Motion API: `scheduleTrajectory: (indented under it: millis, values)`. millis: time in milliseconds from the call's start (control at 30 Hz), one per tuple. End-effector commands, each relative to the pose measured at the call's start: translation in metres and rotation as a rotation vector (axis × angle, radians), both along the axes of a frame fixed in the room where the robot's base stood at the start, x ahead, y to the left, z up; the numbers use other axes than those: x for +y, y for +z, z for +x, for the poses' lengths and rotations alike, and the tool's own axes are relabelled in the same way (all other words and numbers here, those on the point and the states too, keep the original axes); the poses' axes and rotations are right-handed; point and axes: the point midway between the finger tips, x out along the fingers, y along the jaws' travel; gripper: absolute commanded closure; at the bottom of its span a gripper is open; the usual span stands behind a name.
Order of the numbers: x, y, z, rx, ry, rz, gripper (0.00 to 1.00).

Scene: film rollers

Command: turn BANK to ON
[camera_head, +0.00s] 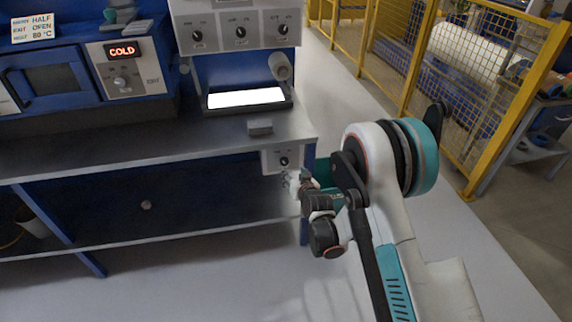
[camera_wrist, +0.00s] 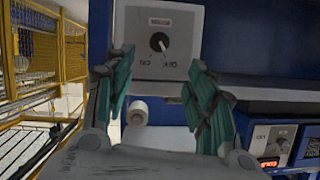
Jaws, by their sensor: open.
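A grey control box (camera_head: 270,160) with one small dark knob (camera_head: 284,161) hangs under the counter's right end. In the wrist view its black knob (camera_wrist: 159,42) shows near the top centre, with a light pointer mark slanting to the lower right, seemingly toward the OFF marking; an ON marking is at the lower left. The plate label (camera_wrist: 159,21) is too small to read. My gripper (camera_head: 291,181) is close in front of the box. In the wrist view my gripper (camera_wrist: 158,60) is open and empty, its teal-padded fingers on either side of the knob and apart from it.
The counter (camera_head: 140,140) runs above the box, with a small grey block (camera_head: 260,127) near its edge. An upper panel (camera_head: 235,15) carries three knobs. An oven display reads COLD (camera_head: 123,50). A yellow fence (camera_head: 430,70) stands right; floor between is clear.

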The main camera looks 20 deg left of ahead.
Motion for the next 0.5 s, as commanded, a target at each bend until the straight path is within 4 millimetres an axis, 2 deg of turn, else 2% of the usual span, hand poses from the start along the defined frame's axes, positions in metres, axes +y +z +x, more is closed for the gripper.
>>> scheduleTrajectory:
  millis: [167,500]
  values:
    - [0.011,-0.011,0.016,0.000,0.001,0.000,0.49]
    - [0.046,-0.036,0.066,-0.001,0.001,-0.002,0.49]
